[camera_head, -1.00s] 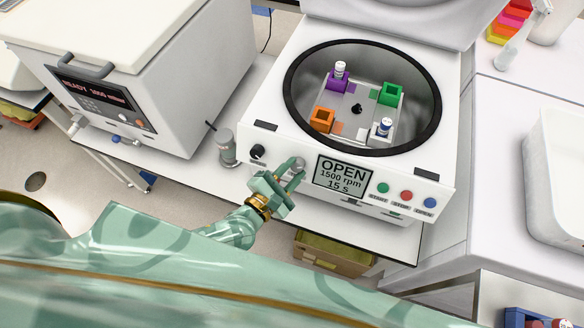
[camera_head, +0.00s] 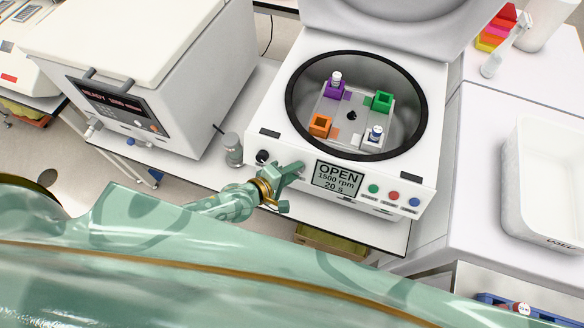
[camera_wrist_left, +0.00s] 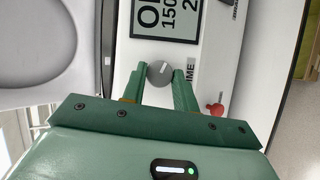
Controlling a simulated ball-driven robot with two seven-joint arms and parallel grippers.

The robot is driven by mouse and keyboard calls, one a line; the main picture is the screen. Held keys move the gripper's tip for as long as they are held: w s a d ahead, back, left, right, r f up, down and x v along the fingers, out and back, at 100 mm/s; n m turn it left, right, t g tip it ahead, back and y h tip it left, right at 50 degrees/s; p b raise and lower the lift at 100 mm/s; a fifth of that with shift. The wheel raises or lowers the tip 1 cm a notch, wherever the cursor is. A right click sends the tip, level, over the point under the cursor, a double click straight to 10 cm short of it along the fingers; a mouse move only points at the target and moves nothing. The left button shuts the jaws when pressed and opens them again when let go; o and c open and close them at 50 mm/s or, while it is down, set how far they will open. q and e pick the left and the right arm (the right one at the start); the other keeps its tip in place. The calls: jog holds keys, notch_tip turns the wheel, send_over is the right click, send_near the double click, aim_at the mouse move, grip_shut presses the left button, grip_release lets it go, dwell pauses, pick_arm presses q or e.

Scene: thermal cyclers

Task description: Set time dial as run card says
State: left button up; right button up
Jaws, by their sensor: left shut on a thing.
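The time dial (camera_wrist_left: 160,73) is a round grey knob labelled TIME on the front of the white centrifuge (camera_head: 270,118). In the left wrist view it sits between the fingertips of my left gripper (camera_wrist_left: 160,82), which is shut on it. In the head view my left gripper (camera_head: 290,172) covers the dial, left of the display. The display (camera_head: 338,177) reads OPEN, 1500 rpm, 20 s. A second, black dial (camera_head: 262,157) is to the left. I cannot make out a run card. My right gripper is not in view.
The centrifuge lid is up, showing a rotor with purple (camera_head: 336,91), green (camera_head: 382,102) and orange (camera_head: 320,125) holders. Green, red and blue buttons (camera_head: 392,195) lie right of the display. A grey cylinder (camera_head: 232,150) stands left of the centrifuge.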

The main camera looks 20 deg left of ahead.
pick_arm(q)
jog(key=shift+m+g+p, duration=0.4)
jog(key=shift+m+p, duration=0.25)
jog(key=shift+m, duration=0.05)
jog(key=o, duration=1)
jog(key=p+v, duration=0.1)
jog(key=v, duration=0.4)
jog(key=p+v, duration=0.1)
jog(key=v, duration=0.5)
jog(key=p+v, duration=0.1)
jog(key=v, duration=0.4)
jog(key=shift+s+d+r+p, duration=0.2)
jog(key=shift+p, duration=0.1)
